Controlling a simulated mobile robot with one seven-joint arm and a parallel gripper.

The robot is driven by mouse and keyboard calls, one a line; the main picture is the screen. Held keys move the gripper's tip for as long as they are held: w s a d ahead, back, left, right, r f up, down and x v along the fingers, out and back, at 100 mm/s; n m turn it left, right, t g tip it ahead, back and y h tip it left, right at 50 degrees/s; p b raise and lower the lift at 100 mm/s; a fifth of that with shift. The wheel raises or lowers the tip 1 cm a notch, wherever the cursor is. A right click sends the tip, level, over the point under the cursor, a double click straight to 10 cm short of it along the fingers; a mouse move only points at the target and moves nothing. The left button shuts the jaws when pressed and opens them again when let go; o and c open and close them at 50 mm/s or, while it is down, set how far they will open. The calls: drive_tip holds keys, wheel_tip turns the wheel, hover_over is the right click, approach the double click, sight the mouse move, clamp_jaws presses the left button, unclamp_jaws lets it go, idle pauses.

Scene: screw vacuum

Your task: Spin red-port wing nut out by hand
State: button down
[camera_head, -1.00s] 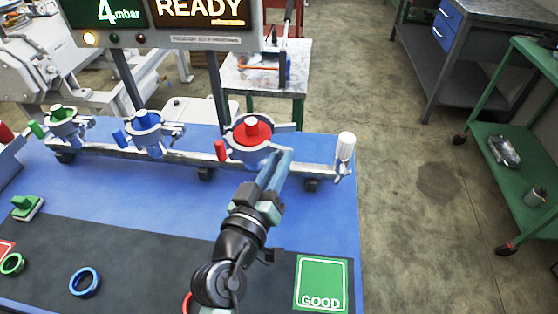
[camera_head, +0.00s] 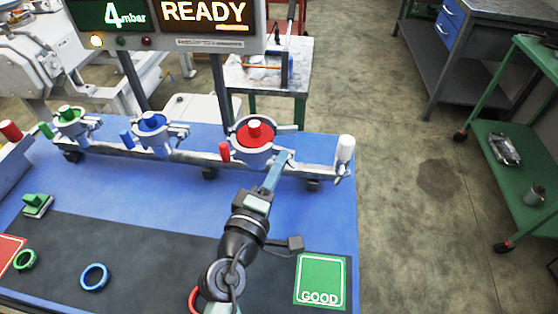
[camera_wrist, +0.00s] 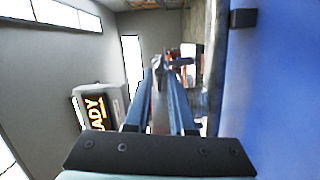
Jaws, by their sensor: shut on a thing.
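The red port (camera_head: 254,134) is a grey clamped ring with a red plug and a white top, right of centre on the bench manifold. My gripper (camera_head: 282,158) reaches up to the right side of its clamp. The wing nut is hidden behind the fingertips in the head view. In the wrist view my gripper's two blue fingers (camera_wrist: 159,82) close in on a small grey metal piece (camera_wrist: 157,64), which looks like the wing nut. The gripper is shut on it. I cannot tell how far the nut is threaded.
The blue port (camera_head: 152,122) and green port (camera_head: 70,118) stand left on the same manifold (camera_head: 200,158). Rings and a green GOOD plate (camera_head: 321,281) lie on the front mat. The READY display (camera_head: 205,14) stands behind.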

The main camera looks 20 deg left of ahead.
drive_tip(key=shift+n+p, duration=0.35)
drive_tip(key=shift+n, duration=0.85)
drive_tip(key=c, duration=1)
unclamp_jaws()
drive_tip(key=shift+c, duration=0.2)
drive_tip(key=shift+f, duration=0.1)
drive_tip(key=s+b, duration=0.2)
drive_tip(key=s, duration=1.1)
drive_tip(key=shift+d, duration=0.35)
drive_tip(key=shift+w, duration=0.1)
